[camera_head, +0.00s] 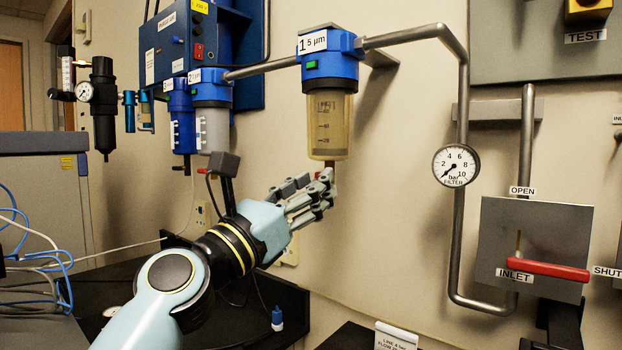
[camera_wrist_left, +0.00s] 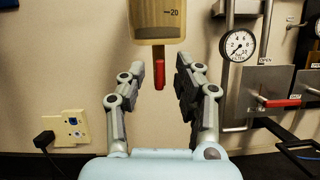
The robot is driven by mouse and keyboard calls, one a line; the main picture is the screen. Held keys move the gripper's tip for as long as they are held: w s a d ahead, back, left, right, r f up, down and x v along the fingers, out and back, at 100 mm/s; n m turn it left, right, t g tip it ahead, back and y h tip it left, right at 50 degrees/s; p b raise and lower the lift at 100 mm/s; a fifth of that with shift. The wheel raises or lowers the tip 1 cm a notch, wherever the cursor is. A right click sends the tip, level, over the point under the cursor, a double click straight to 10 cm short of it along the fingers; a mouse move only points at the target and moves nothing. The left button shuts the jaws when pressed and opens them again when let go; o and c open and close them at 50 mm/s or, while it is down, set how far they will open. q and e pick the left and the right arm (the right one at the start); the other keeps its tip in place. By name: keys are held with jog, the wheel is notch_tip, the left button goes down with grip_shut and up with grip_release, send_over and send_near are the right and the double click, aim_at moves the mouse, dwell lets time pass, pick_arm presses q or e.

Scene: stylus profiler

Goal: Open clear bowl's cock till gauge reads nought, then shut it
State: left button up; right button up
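The clear bowl (camera_head: 328,128), yellowish and marked with a scale, hangs under the blue filter head (camera_head: 329,45) labelled 1, 5 µm. Its red cock (camera_wrist_left: 159,76) points straight down below the bowl in the left wrist view. My left gripper (camera_head: 320,187) is just under the bowl. In the left wrist view its fingers (camera_wrist_left: 161,85) are apart, with the cock between them and a gap on each side. In the head view the fingers mostly hide the cock. The filter gauge (camera_head: 455,166) has its needle at the lower left, at about 0. My right gripper is not in view.
The red inlet handle (camera_head: 547,271) lies level, pointing towards SHUT, on a grey plate (camera_head: 500,225) at the right. An opaque bowl (camera_head: 212,130) and a blue one (camera_head: 182,130) hang left of the clear bowl. Pipes run along the wall. A black bench (camera_head: 120,290) lies below.

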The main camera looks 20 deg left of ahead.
pick_arm(q)
jog(key=shift+w, duration=0.25)
jog(key=shift+c, duration=0.2)
grip_shut()
